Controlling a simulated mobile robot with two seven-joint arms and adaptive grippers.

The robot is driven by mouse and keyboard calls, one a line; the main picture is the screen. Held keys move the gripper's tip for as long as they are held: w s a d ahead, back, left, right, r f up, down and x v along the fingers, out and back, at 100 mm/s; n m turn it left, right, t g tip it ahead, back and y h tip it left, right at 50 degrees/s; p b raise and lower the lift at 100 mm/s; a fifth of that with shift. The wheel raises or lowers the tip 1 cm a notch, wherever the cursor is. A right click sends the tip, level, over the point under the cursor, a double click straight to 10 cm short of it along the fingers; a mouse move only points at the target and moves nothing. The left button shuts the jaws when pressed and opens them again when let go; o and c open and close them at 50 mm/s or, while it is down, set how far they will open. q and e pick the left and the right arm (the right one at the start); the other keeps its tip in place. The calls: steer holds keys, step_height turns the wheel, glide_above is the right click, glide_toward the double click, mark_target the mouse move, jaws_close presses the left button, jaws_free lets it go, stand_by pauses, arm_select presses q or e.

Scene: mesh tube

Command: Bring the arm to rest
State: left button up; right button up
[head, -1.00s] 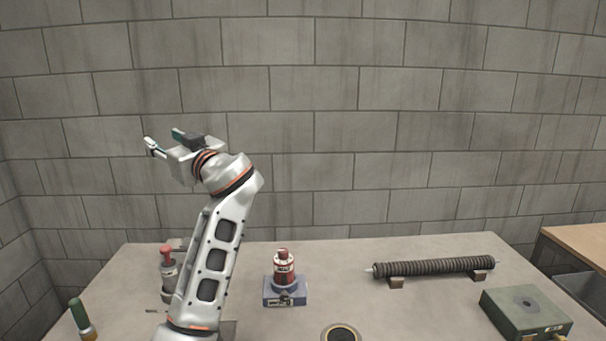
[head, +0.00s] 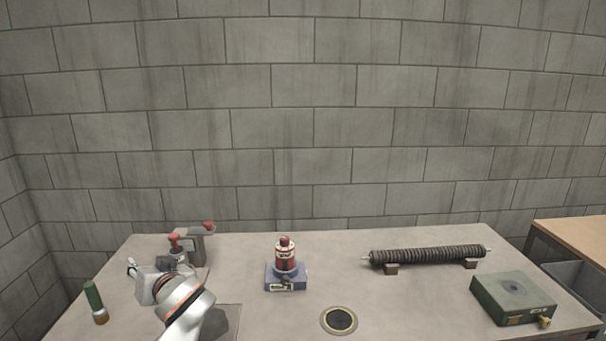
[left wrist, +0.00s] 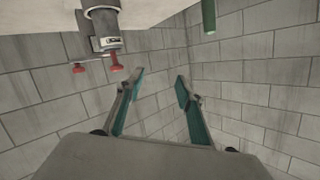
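My left gripper (head: 152,270) is low over the left part of the grey table (head: 400,300), in front of a grey device with red knobs (head: 197,247). In the left wrist view its two teal-lined fingers (left wrist: 157,85) stand apart with nothing between them. A dark ribbed tube (head: 428,255), which looks like the mesh tube, lies across two small blocks at the back right. My right gripper is not in view.
A red-and-white bottle-shaped thing (head: 286,256) stands on a blue base (head: 286,283) mid-table. A green box (head: 513,297) sits at the right. A dark-centred disc (head: 339,320) lies at the front.

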arm_select(q)
steer(key=s+f+m+g+h, duration=0.15)
steer(key=s+f+m, duration=0.25)
steer(key=s+f, duration=0.5)
steer(key=s+f+m+g+h, duration=0.15)
steer(key=s+f+m, duration=0.35)
steer(key=s, duration=0.7)
steer(key=s+f+m+g+h, duration=0.1)
steer(key=s+f+m+h, duration=0.15)
steer(key=s+f, duration=0.7)
steer(key=d+f+n+t+h+b, duration=0.2)
steer(key=d+f+h, duration=0.5)
steer(key=d+f, duration=0.7)
steer(key=shift+s+d+f+n+t, duration=0.3)
steer(key=shift+d+n+t, duration=0.15)
steer(key=shift+d+t, duration=0.5)
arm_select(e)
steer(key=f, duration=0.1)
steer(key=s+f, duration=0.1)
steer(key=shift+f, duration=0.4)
arm_select(q)
steer(key=shift+h, duration=0.25)
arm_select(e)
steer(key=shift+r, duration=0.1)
